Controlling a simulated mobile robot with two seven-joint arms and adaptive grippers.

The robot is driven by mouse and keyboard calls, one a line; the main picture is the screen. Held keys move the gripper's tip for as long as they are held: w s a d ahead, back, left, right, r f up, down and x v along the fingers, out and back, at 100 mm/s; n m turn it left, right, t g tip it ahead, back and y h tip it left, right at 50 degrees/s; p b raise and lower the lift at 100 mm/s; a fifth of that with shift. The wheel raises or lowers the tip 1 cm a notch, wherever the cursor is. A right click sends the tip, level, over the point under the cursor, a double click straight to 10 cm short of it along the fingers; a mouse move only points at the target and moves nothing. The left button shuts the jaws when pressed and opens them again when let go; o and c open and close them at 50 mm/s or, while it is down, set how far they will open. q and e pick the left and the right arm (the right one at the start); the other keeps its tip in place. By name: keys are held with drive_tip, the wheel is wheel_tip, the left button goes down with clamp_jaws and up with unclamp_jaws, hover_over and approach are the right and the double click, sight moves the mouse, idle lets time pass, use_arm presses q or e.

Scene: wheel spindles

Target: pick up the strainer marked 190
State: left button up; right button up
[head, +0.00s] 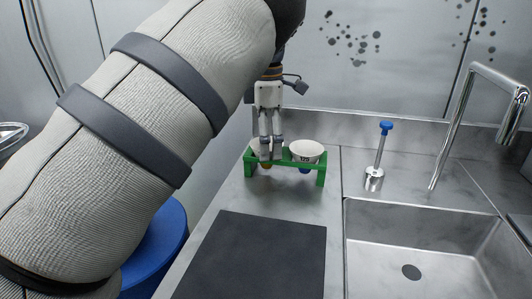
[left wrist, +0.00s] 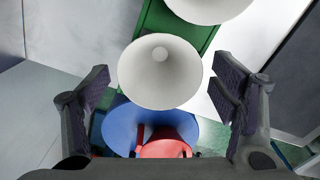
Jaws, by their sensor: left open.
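A green rack (head: 320,167) stands at the back of the steel counter and holds two white cone-shaped strainers. The right strainer (head: 306,148) has a dark marking on its side, too small to read surely. The left strainer (head: 256,145) is mostly hidden behind my left gripper (head: 271,152), which points down over that end of the rack. In the left wrist view, one white strainer (left wrist: 160,72) lies between the spread, open fingers, and the other strainer (left wrist: 208,6) is at the top edge. No marking shows there. My right gripper is not in view.
A dark mat (head: 255,260) lies on the counter in front of the rack. A blue-handled tool (head: 381,150) stands in a metal holder right of the rack, by the sink (head: 440,245) and tall faucet (head: 462,105). A blue round object (head: 160,235) is below left.

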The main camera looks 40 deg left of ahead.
use_arm(q)
drive_tip(key=c, duration=0.8)
drive_tip(key=shift+c, duration=0.2)
